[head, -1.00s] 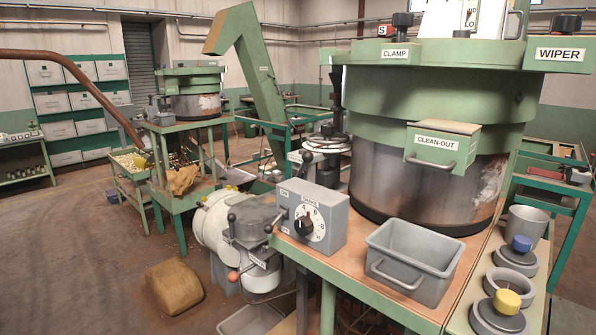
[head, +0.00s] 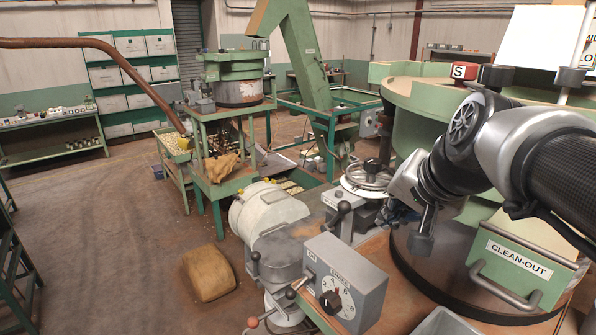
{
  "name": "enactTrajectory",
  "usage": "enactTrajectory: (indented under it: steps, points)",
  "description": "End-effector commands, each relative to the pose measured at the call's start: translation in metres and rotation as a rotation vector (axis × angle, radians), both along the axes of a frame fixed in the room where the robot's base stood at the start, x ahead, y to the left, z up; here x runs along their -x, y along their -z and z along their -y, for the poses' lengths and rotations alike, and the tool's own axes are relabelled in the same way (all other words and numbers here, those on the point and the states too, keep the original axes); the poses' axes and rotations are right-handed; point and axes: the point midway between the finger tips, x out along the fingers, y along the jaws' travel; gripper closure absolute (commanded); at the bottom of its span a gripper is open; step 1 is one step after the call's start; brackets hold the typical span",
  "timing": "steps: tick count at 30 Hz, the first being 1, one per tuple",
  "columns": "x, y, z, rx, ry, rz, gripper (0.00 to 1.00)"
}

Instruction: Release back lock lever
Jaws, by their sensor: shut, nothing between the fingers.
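Several levers show in the head view, and I cannot tell for sure which is the back lock lever. A black-knobbed lever (head: 342,210) stands beside the handwheel (head: 368,179), with a small unreadable label near it. Another dark lever (head: 254,264) stands on the grey machine (head: 275,252), and a red-knobbed lever (head: 268,318) sticks out low at its front. My gripper (head: 420,243) points down in front of the large drum, right of the handwheel. It is shut and empty, apart from these levers.
A grey control box (head: 345,283) with a dial stands at the front. The green clean-out box (head: 520,262) juts from the drum (head: 440,290), close right of my gripper. A brown sack (head: 208,273) lies on the floor. Open floor (head: 100,230) is at left.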

Motion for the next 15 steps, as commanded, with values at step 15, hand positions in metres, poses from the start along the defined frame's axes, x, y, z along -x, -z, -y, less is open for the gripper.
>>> enactTrajectory:
  steps: [15]
  points:
    - [-0.011, 0.016, -0.002, -0.001, -0.001, -0.004, 1.0]
